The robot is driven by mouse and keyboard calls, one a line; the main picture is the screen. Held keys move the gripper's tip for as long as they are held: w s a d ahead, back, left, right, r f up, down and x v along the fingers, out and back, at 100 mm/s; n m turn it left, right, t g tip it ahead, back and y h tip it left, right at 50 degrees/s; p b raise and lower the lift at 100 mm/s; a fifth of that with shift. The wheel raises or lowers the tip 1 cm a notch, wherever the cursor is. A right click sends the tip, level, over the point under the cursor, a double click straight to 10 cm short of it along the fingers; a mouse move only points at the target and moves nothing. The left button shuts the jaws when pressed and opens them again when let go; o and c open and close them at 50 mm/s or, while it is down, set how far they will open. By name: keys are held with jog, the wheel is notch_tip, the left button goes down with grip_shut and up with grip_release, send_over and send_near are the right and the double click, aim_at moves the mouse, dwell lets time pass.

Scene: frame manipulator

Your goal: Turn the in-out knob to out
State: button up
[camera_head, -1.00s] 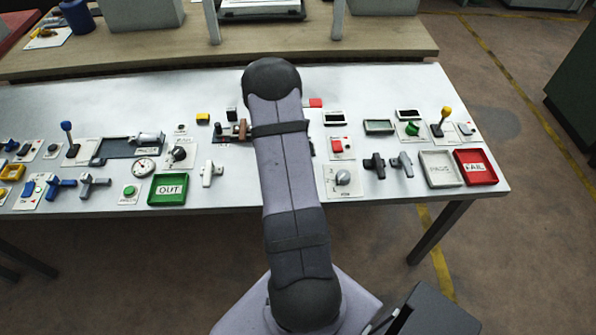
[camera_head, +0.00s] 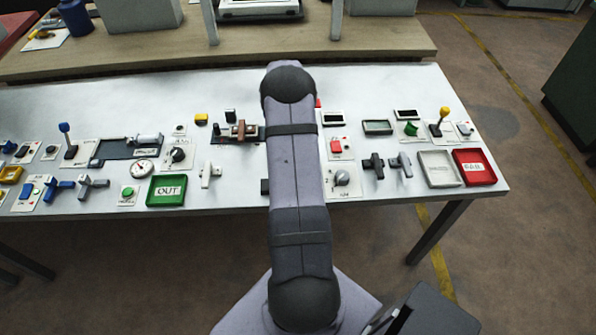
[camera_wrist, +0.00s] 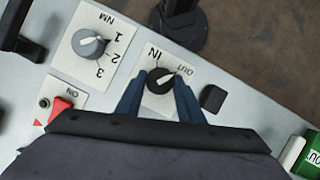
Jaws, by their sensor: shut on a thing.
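The in-out knob (camera_wrist: 159,81) is black and round with a white pointer line, on a white plate marked IN and OUT in the wrist view. The line slants up and right, toward the OUT (camera_wrist: 185,69) side. The blue fingers of my gripper (camera_wrist: 160,86) stand on either side of the knob and are shut on it. In the head view my arm hides the knob and my gripper.
Beside the knob are a grey NM knob (camera_wrist: 89,43), a red switch (camera_wrist: 60,108) and a small black block (camera_wrist: 212,98). A black T-handle (camera_head: 374,167) stands farther right. The green OUT tray (camera_head: 166,190) lies left. Bench front is close.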

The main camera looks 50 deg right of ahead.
dwell(0.3)
jog(key=o, duration=1.1)
jog(key=shift+c, duration=0.2)
jog(key=b+v, duration=0.2)
jog(key=v, duration=0.5)
jog(key=shift+r, duration=0.2)
jog(key=shift+d, duration=0.1)
